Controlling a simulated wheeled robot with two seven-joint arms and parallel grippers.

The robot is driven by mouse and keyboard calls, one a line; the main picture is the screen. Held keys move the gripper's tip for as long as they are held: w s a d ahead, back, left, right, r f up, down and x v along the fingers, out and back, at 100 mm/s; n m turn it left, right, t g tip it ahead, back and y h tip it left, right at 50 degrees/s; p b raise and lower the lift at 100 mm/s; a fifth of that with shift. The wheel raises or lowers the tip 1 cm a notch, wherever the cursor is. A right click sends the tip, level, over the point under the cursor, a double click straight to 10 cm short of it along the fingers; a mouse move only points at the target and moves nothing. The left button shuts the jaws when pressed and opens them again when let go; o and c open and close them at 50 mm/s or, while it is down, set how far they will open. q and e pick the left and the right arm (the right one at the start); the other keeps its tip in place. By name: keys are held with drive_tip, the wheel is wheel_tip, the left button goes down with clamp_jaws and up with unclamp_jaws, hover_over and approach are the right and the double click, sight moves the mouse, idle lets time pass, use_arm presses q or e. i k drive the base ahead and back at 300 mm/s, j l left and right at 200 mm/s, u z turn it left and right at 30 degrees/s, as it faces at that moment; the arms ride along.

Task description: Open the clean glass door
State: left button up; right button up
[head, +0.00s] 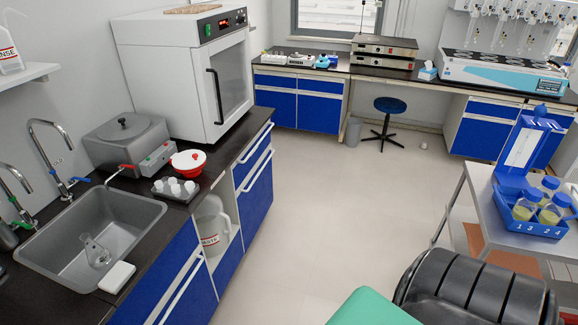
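The door looks shut, and the pane looks clear and grey. No other glass door stands out in the head view. Neither of my grippers is in view.
A sink (90,235) with a flask, a grey bath (127,145) and a red-rimmed bowl (188,162) are on the left counter.

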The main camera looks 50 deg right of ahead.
sight(255, 194)
drive_tip(key=z, duration=1.25)
drive_tip(key=i, duration=0.3)
drive_tip(key=l+z, duration=0.05)
drive_tip(key=l, duration=0.05)
